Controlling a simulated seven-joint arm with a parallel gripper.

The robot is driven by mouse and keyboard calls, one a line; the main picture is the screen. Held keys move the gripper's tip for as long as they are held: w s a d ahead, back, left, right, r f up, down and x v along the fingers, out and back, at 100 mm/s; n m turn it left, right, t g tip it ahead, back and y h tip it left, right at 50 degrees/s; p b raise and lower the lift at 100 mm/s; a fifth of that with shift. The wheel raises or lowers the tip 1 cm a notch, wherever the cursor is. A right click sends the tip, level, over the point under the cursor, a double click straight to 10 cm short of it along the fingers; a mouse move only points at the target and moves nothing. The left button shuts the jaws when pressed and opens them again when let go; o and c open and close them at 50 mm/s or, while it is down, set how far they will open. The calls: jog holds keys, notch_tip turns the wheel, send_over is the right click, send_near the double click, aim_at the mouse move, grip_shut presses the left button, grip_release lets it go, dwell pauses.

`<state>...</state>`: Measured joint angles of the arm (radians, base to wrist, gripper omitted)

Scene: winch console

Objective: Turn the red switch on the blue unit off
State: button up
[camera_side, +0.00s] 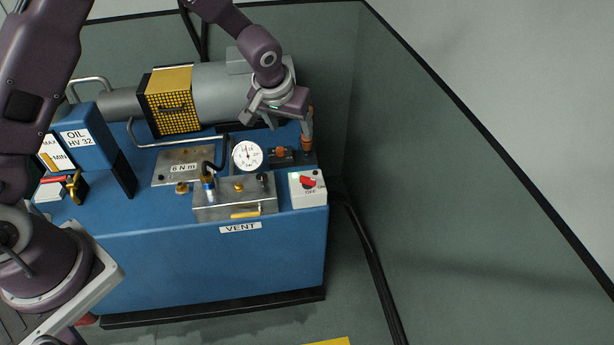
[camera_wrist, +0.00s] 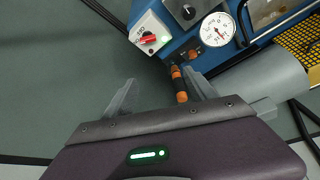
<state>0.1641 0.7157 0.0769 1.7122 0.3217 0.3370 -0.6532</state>
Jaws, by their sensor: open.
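The red switch (camera_side: 308,182) sits on a small white box (camera_side: 298,199) at the right front corner of the blue unit (camera_side: 270,255). The word OFF is printed below its handle, and the handle lies aslant. A small green light shows beside it. The red switch also shows in the wrist view (camera_wrist: 148,38), with the green light lit. My gripper (camera_wrist: 162,79) is open, with its two grey fingers apart and clear of the switch. In the side view my gripper (camera_side: 280,105) is above the rear right of the unit, behind the white box.
An orange-banded dark fitting (camera_wrist: 179,84) shows between my fingers in the wrist view; I cannot tell if it touches them. A dial gauge (camera_side: 247,155), a metal VENT box (camera_side: 234,200) and a grey motor (camera_side: 220,92) are nearby. The floor to the right is mostly free.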

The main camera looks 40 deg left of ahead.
send_near(308, 179)
jog(key=f, duration=0.1)
jog(key=x, duration=0.8)
jog(key=shift+w+a+r, duration=0.15)
jog(key=shift+w+r, duration=0.05)
jog(key=shift+w, duration=0.05)
jog(key=shift+c, duration=0.4)
